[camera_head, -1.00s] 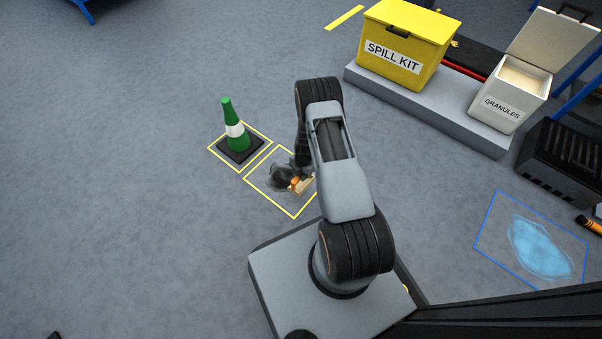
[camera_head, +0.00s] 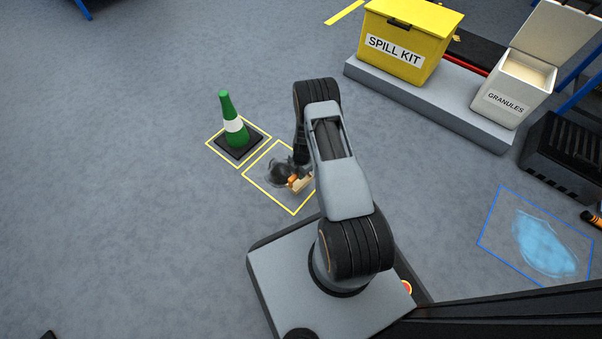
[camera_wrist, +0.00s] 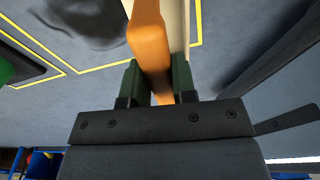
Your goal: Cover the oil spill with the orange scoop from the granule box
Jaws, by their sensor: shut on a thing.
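The orange scoop (camera_wrist: 150,35) is between the green fingers of my gripper (camera_wrist: 154,82) in the wrist view, and the fingers are shut on its handle. A pale beige part or load shows beside the orange. In the head view a small bit of the scoop (camera_head: 293,180) shows low over or at the dark oil spill (camera_head: 278,174), inside a yellow-outlined square. My arm hides the gripper there. Whether granules lie on the oil cannot be told. The granule box (camera_head: 505,101), white with its lid up and pale granules inside, stands at the upper right.
A green cone (camera_head: 234,125) stands in its own yellow outline, just left of the spill. A yellow spill kit (camera_head: 410,45) stands on a grey plinth (camera_head: 435,100) with the granule box. A blue puddle (camera_head: 545,243) lies in a blue outline at right. Floor at left is clear.

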